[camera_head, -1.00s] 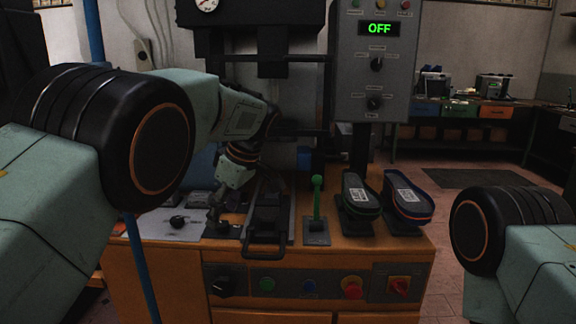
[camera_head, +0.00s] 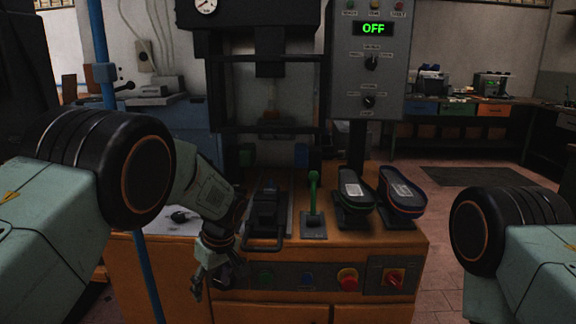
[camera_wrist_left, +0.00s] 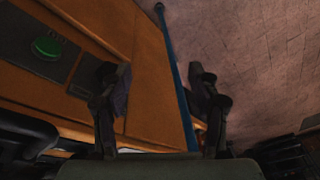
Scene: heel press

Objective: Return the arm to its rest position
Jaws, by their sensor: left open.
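My left arm comes in from the left in the head view, bent downward. Its gripper (camera_head: 212,284) hangs in front of the orange cabinet's front face, at the left of the button panel. In the left wrist view the two fingers of the gripper (camera_wrist_left: 158,105) stand apart with nothing between them. The orange cabinet front (camera_wrist_left: 155,75) and the floor (camera_wrist_left: 250,50) lie beyond them. My right arm shows at the lower right of the head view, but its gripper is out of view.
A press (camera_head: 265,80) stands behind the bench, with a control box (camera_head: 372,50) reading OFF. A green lever (camera_head: 314,195) and two shoe-shaped pieces (camera_head: 357,195) (camera_head: 401,190) are on the bench. A blue pole (camera_head: 140,255) stands close by my left arm. Free floor (camera_head: 450,235) lies right.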

